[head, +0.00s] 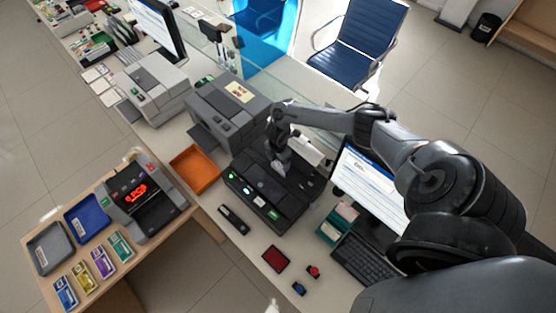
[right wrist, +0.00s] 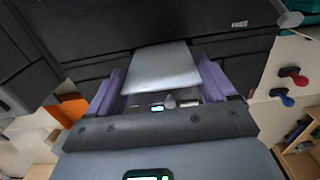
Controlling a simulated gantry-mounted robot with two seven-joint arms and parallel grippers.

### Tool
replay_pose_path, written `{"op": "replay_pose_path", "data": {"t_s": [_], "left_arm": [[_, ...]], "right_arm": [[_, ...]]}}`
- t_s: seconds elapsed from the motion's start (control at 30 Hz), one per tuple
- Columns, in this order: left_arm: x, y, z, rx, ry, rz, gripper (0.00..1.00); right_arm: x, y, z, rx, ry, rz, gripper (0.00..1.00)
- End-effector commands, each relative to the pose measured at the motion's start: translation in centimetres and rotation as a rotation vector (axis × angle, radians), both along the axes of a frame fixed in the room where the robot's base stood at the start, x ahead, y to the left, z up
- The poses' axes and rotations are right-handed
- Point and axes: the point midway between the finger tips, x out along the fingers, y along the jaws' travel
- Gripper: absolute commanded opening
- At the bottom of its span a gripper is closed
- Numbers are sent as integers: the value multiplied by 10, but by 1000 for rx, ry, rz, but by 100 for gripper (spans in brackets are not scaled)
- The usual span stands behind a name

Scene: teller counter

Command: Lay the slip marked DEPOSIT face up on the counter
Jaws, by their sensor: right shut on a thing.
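My right gripper (head: 279,168) reaches down over the black slip machine (head: 262,203) on the counter. In the right wrist view its two purple-padded fingers (right wrist: 162,88) are shut on a pale, blank-looking slip (right wrist: 162,65), which lies between them close to the machine's dark front. No DEPOSIT marking is readable on the visible face, so I cannot tell which side shows. In the head view the slip is hidden or too small to make out by the gripper. My left gripper is not in view.
The counter (head: 232,255) has bare room in front of the machine. An orange tray (head: 195,168), black stapler-like item (head: 233,219), dark red pad (head: 275,259), red stamp (head: 313,271), blue stamp (head: 299,288), green box (head: 338,222), keyboard (head: 364,261) and monitor (head: 368,185) stand around it.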

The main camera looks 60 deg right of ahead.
Motion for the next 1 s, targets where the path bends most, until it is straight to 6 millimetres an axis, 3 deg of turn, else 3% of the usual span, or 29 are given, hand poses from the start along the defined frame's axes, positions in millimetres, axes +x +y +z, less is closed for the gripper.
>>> {"op": "replay_pose_path", "data": {"t_s": [1.0], "left_arm": [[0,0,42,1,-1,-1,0]], "right_arm": [[0,0,51,0,0,0,64]]}}
